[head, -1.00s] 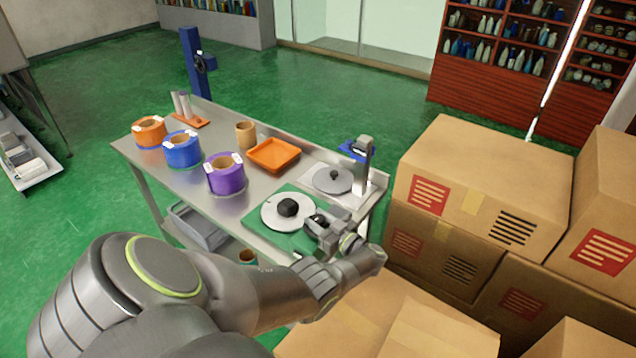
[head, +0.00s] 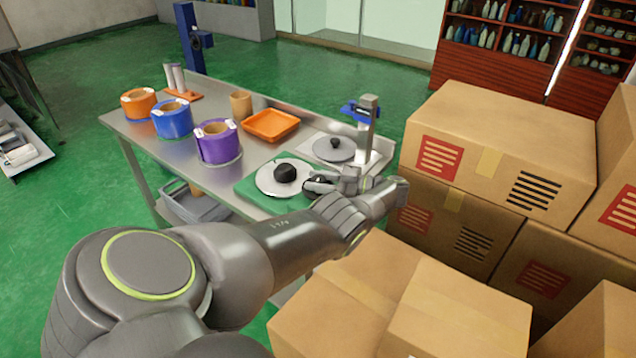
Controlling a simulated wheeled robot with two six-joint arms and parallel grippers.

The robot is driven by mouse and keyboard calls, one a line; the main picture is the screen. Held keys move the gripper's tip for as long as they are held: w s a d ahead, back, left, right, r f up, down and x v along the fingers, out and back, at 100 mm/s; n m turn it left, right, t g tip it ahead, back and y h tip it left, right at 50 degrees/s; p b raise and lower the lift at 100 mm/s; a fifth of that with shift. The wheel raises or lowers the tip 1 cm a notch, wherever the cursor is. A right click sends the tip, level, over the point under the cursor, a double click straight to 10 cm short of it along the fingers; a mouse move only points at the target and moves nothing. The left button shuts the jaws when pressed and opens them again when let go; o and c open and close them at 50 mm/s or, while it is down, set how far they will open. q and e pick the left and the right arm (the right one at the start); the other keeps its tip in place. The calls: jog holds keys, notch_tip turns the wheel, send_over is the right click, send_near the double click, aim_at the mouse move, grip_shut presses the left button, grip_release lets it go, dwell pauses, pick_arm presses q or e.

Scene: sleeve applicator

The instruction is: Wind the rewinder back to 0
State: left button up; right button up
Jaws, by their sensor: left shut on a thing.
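The rewinder appears to be the white disc (head: 268,184) with a black hub (head: 284,172), lying flat on a green base at the table's near right end. My left gripper (head: 317,184) is at the right side of the disc, low over the green base. It is shut on a small dark part there, which looks like the rewinder's handle; the fingers hide most of it. No scale or 0 mark can be read at this size. My right gripper is not in view.
A grey disc with a knob (head: 334,148) and a post with a blue part (head: 367,115) stand behind the rewinder. An orange tray (head: 271,126), a brown cup (head: 241,104) and purple (head: 216,146), blue and orange rolls are to the left. Cardboard boxes (head: 500,150) crowd the right.

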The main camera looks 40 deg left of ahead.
aim_at(319, 178)
pick_arm(q)
jog(key=shift+s+d+f+n+g+h+b, duration=0.1)
jog(key=shift+f+n+g+h+b, duration=0.25)
jog(key=shift+g+b, duration=0.4)
jog(key=shift+r, duration=0.1)
jog(key=o, duration=0.8)
jog(key=shift+o, duration=0.8)
jog(key=shift+r, duration=0.15)
jog(key=shift+r, duration=0.15)
notch_tip(319, 178, up, 10)
jog(key=p, duration=1)
jog(key=shift+f, duration=0.2)
